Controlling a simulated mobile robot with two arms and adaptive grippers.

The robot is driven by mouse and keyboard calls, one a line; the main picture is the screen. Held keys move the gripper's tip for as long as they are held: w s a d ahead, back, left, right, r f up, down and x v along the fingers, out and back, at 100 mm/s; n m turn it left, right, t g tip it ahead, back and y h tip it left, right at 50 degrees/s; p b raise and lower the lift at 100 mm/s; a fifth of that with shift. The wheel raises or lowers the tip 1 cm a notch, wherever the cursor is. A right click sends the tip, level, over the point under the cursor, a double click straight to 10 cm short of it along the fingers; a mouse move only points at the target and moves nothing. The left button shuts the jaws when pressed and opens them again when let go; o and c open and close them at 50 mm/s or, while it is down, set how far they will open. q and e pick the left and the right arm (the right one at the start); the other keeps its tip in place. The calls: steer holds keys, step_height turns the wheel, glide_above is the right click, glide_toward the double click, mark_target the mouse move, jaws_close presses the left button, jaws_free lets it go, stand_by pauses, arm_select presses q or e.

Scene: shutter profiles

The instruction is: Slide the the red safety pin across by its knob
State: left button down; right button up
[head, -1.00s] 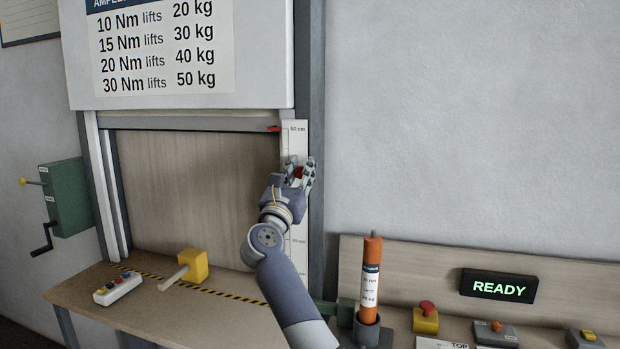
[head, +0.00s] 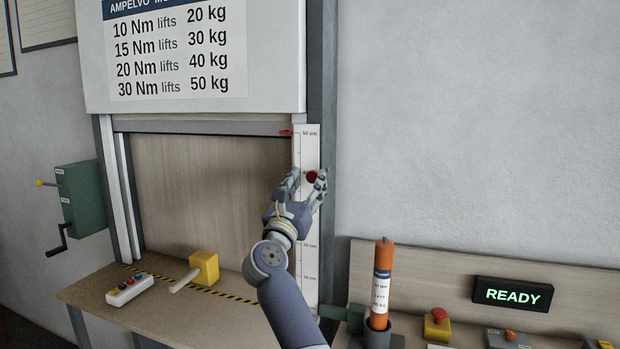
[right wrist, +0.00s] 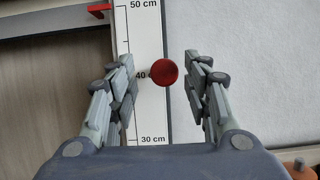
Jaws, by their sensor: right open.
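The red knob of the safety pin (head: 312,177) shows at the white height scale, on the right side of the shutter frame. In the right wrist view the round red knob (right wrist: 164,72) is beside the 40 cm mark, at the scale's right edge. My right gripper (head: 308,178) is open, with its fingers on either side of the knob. In the right wrist view there is a clear gap between the knob and each finger (right wrist: 158,75). The pin's shaft is hidden behind the knob. My left gripper is not in view.
A red pointer (head: 286,133) sits near the scale's 50 cm mark. A yellow block with a handle (head: 204,268) and a button box (head: 130,289) lie on the bench. An orange tube (head: 382,285) stands at right, near a lit READY display (head: 512,294). The wall right of the frame is clear.

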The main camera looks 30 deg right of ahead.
steer(key=v, duration=0.9)
steer(key=shift+a, duration=0.1)
